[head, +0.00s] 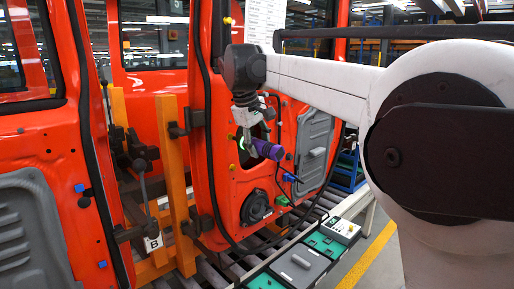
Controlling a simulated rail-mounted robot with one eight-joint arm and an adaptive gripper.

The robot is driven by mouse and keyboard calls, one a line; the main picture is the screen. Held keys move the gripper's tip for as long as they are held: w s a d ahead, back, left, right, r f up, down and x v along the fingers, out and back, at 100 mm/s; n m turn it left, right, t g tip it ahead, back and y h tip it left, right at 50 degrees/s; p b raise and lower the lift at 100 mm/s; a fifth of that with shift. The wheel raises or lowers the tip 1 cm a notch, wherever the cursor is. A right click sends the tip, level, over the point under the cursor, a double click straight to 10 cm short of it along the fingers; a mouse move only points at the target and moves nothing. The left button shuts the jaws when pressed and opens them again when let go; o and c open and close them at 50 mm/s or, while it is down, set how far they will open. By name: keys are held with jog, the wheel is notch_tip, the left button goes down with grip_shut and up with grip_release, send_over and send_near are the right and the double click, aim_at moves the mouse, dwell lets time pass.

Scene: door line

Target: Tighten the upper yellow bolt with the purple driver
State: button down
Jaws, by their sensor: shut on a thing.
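The purple driver (269,150) is in my gripper (250,142), in front of the orange door's inner panel. The driver lies nearly level, and its left end is by a green-lit spot on the door. My gripper hangs down from the wrist and is shut on the driver. A small yellow bolt (232,167) shows on the door, below and left of the driver. Another yellow spot (227,20) shows near the door's top edge. Whether the driver touches a bolt cannot be told.
A black round speaker (256,207) and a grey panel (314,143) sit on the door. A yellow-orange post (175,185) with black clamps stands to the left. Green and grey trays (300,262) lie below. A cable loops under the door.

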aim_at(273, 145)
jog(key=shift+s+d+b, duration=0.45)
jog(key=shift+s+d, duration=1.6)
jog(key=shift+d, duration=0.1)
